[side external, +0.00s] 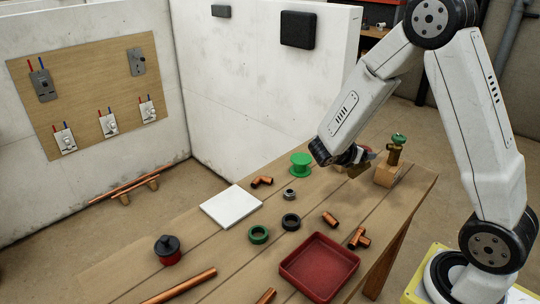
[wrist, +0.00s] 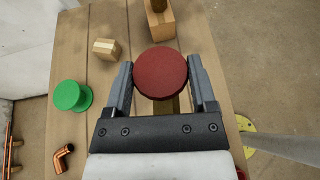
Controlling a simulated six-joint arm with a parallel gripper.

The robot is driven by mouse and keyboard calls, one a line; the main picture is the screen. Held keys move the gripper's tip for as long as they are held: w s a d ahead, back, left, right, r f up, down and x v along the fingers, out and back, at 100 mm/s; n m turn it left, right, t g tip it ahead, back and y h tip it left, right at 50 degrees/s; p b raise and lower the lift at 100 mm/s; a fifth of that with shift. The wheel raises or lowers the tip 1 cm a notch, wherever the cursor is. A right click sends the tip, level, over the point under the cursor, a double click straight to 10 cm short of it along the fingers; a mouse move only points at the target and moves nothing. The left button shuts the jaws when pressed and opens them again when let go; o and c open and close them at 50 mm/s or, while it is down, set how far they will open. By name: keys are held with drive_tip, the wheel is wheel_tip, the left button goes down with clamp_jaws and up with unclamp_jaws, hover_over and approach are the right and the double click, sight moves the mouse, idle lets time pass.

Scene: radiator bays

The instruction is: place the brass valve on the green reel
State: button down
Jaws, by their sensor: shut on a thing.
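My gripper (wrist: 161,83) is shut on a red round-topped thing (wrist: 160,73). The disc sits between the two fingers, and most of what is under it is hidden. In the side view my gripper (side external: 362,154) is low over the table's far right part, and its load is hard to make out. The brass valve (side external: 394,157), with a green handle, stands upright on a wooden block at the right, apart from my gripper. The green reel (side external: 301,166) stands upright with a bare top, left of my gripper. It also shows in the wrist view (wrist: 72,96).
A wooden block (side external: 386,173) bears the valve; a small block (wrist: 105,48) stands near the reel. A white tile (side external: 231,206), copper elbow (side external: 262,181), rings, fittings, a red tray (side external: 319,267) and a black-knobbed pot (side external: 168,250) lie on the table.

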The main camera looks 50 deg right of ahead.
drive_tip(key=w+r+n+t, duration=0.1)
drive_tip(key=w+r, duration=0.3)
drive_tip(key=w, duration=0.5)
drive_tip(key=shift+d, duration=0.35)
drive_tip(key=w+d+f, duration=0.5)
drive_tip(key=w+f, duration=0.4)
drive_tip(key=w, duration=0.3)
drive_tip(key=shift+w+f, duration=0.15)
drive_tip(key=shift+w, duration=0.05)
drive_tip(key=shift+w+d+f, duration=0.1)
drive_tip(key=shift+w+f, duration=0.05)
drive_tip(key=shift+f, duration=0.75)
drive_tip(key=shift+w+d+f, duration=0.1)
drive_tip(key=shift+f, duration=0.8)
